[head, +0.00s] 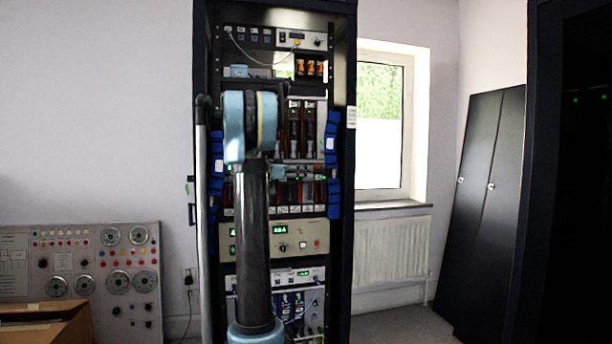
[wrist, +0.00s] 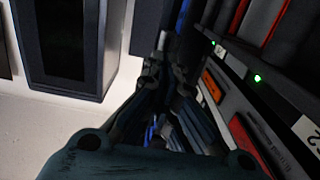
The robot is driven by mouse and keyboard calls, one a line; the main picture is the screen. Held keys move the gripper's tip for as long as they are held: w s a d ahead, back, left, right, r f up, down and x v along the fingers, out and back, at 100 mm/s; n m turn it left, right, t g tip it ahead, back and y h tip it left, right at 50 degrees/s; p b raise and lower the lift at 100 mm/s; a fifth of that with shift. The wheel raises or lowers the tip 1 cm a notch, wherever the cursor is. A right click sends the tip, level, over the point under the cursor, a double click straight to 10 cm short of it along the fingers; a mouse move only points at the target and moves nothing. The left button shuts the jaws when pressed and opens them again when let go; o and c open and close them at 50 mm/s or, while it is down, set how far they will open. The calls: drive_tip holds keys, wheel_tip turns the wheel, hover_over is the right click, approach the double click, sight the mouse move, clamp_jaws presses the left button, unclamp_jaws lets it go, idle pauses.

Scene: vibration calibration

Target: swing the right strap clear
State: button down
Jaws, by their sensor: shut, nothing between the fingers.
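The right strap (head: 333,130) is blue with a pale patch and hangs along the right upright of the rack in the head view. A similar left strap (head: 216,185) hangs along the left upright. My gripper (wrist: 168,45) is shut and empty in the wrist view, its fingers pointing up the picture. A blue strip (wrist: 183,17) shows just beyond the fingertips; I cannot tell which strap it is or whether they touch. In the head view my arm stands in front of the rack, and I cannot make out the fingers there.
The open equipment rack (head: 350,70) holds several modules with lit displays, close beside my fingers in the wrist view. A control panel (head: 80,240) and cardboard box (head: 70,325) are at left. A window (head: 385,130), radiator (head: 390,250) and dark leaning panels (head: 485,200) are at right.

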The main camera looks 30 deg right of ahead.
sight(333, 172)
drive_tip(key=x, duration=0.8)
drive_tip(key=shift+s, duration=0.1)
